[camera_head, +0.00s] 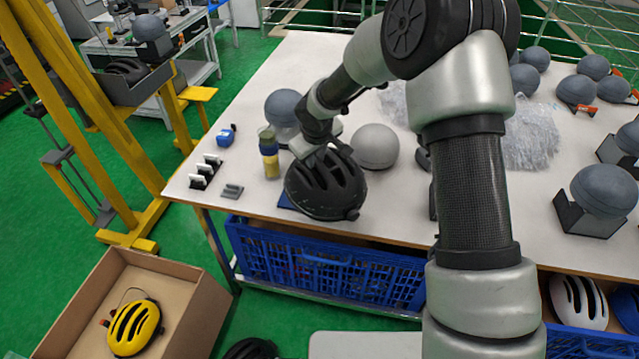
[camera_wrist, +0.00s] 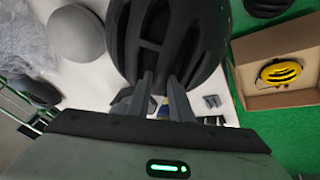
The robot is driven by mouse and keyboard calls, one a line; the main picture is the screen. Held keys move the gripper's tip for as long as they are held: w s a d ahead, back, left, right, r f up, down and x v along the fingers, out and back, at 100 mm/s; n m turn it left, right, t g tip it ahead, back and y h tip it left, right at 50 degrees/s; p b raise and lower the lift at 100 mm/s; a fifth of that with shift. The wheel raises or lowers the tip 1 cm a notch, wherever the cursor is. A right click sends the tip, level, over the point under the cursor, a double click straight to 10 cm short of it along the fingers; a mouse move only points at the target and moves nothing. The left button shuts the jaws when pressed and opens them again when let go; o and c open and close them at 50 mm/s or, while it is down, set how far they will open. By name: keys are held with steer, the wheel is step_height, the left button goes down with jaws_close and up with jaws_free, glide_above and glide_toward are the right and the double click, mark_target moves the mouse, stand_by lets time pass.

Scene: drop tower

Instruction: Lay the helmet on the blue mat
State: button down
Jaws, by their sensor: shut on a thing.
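The black helmet (camera_head: 325,186) is at the front left of the white table, with its vents showing. In the wrist view the helmet (camera_wrist: 200,35) fills the top middle, right between and beyond my fingers. My gripper (camera_wrist: 163,95) is shut on the helmet; in the head view my gripper (camera_head: 322,155) reaches it from above. A small strip of the blue mat (camera_head: 287,202) shows at the helmet's lower left. The helmet hides the rest of the mat. I cannot tell whether the helmet touches the mat or is just above it.
A grey ball-shaped headform (camera_head: 375,146) stands right of the helmet and a darker one (camera_head: 284,107) behind it. A box (camera_head: 190,300) with a yellow helmet (camera_head: 134,328) is on the floor.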

step_height(320, 180, down, 8)
stand_by(0.4)
steer(key=shift+b, duration=0.3)
steer(key=c, duration=1.6)
jaws_free()
steer(key=shift+f, duration=0.1)
steer(key=v, duration=1.2)
steer(key=shift+r, duration=0.2)
